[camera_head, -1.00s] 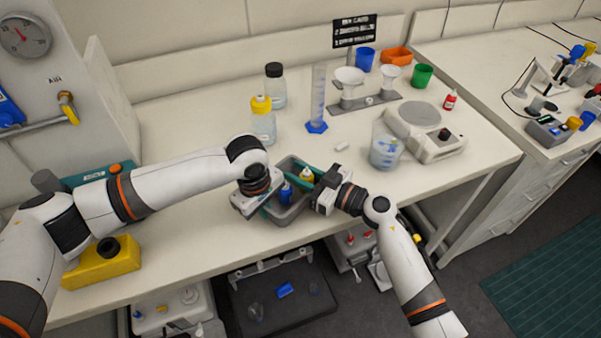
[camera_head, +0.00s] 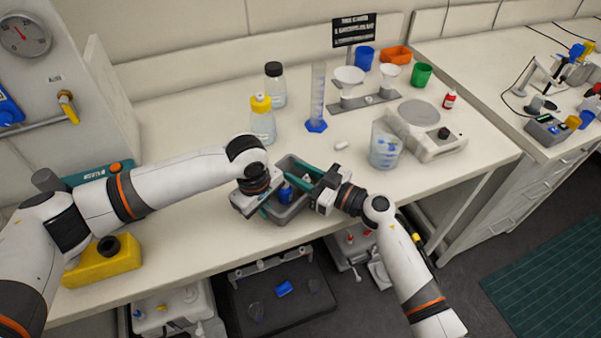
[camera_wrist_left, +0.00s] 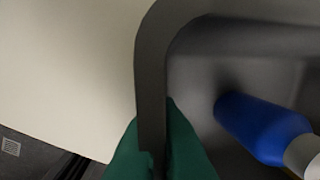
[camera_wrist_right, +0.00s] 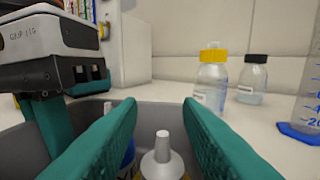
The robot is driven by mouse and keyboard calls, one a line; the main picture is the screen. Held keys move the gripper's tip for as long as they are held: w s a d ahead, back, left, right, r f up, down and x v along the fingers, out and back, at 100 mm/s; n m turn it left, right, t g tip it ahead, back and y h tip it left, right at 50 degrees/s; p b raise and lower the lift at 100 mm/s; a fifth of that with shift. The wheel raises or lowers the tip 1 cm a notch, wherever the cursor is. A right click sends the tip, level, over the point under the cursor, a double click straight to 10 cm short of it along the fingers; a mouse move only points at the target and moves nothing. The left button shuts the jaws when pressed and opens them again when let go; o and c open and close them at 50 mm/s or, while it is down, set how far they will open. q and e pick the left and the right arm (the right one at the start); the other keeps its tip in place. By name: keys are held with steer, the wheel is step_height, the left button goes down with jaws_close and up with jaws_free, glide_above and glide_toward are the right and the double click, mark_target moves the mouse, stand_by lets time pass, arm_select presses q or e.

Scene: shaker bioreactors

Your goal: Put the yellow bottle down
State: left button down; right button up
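The yellow bottle shows in the right wrist view as a pale cone-shaped top with a thin nozzle (camera_wrist_right: 162,158); its body is mostly hidden below. It stands upright in the grey bin (camera_head: 291,214), between the fingers of my right gripper (camera_head: 292,174). These fingers are apart, with a gap on both sides of the nozzle. My left gripper (camera_wrist_left: 155,150) has its green fingers on either side of the bin's wall, closed against it. A blue bottle (camera_wrist_left: 258,125) is also in the bin; it shows in the head view (camera_head: 286,191).
A yellow-capped bottle (camera_head: 262,122) and a black-capped bottle (camera_head: 275,85) stand behind the bin. A blue-based cylinder (camera_head: 317,100), a beaker (camera_head: 385,146) and a balance (camera_head: 428,128) stand to the right. The bin sits near the bench's front edge.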

steer(key=shift+s+f, duration=0.2)
steer(key=shift+f, duration=0.35)
steer(key=shift+r, duration=0.3)
arm_select(q)
steer(key=shift+w, duration=0.1)
arm_select(e)
steer(key=v, duration=0.8)
steer(key=r+v, duration=0.1)
steer(key=v, duration=0.2)
steer(key=shift+s+d, duration=0.15)
steer(key=shift+d, duration=0.25)
arm_select(q)
steer(key=c, duration=1.6)
jaws_free()
steer(key=shift+o, duration=0.2)
